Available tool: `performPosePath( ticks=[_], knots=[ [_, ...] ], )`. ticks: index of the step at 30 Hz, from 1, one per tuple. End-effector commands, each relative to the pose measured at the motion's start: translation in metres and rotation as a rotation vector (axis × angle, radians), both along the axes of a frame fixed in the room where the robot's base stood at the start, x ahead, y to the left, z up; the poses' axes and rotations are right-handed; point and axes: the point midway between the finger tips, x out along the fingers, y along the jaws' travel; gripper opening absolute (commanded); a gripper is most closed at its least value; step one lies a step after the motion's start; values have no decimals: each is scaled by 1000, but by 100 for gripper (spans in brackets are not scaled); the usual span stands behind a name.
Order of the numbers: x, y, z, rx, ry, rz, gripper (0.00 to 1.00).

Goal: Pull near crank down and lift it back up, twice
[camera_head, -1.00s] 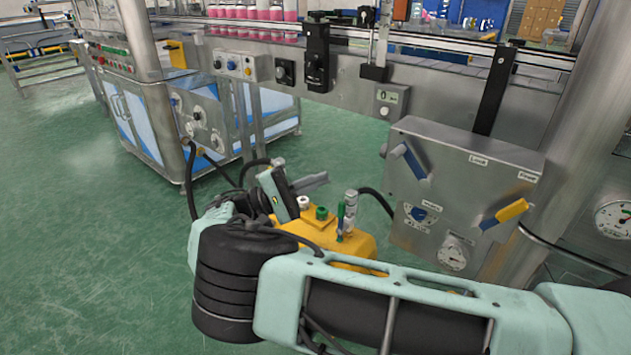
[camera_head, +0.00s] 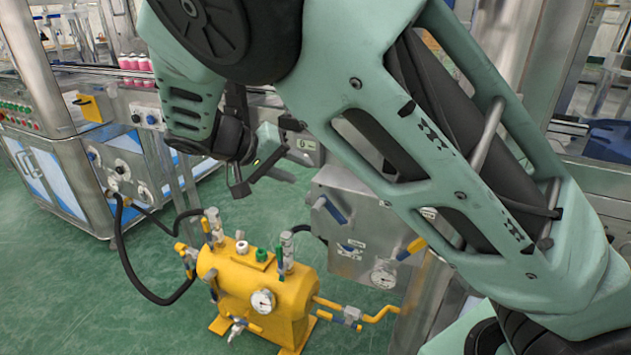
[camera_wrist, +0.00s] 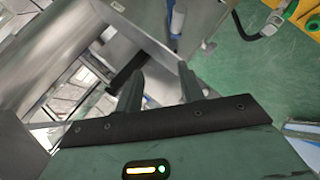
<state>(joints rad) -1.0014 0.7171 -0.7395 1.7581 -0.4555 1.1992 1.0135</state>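A steel control box (camera_head: 348,252) carries two crank-like handles. One is a lever with a blue end (camera_head: 331,209) at its upper left. I cannot tell which is the near crank. My gripper (camera_head: 262,178) is left of the box and above the yellow tank, apart from both levers. In the wrist view my gripper (camera_wrist: 158,82) has its two fingers spread with nothing between them. A blue and silver lever (camera_wrist: 176,22) shows beyond the fingertips. My arm hides part of the box.
A yellow tank (camera_head: 235,278) with a gauge and valves stands on the green floor below my gripper. Black hoses (camera_head: 135,278) run from it to the machine at left. A steel conveyor line with pink bottles (camera_head: 135,66) lies behind. Open floor is at lower left.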

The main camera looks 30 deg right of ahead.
Motion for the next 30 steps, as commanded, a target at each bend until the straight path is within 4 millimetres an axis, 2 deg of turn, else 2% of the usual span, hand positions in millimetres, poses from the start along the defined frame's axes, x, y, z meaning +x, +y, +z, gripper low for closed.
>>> performPosePath(
  ticks=[1, 6, 10, 15, 19, 23, 30],
  knots=[
    [-9, -2, 21, 85, -63, -27, 39],
    [-34, 2, 54, 347, -277, -137, 39],
    [-51, 8, 73, 512, -399, -221, 39],
    [-65, 14, 86, 637, -485, -294, 39],
    [-67, 15, 84, 664, -504, -313, 39],
    [-64, 10, 70, 662, -504, -315, 39],
    [-54, -5, 26, 658, -502, -316, 39]
  ],
)
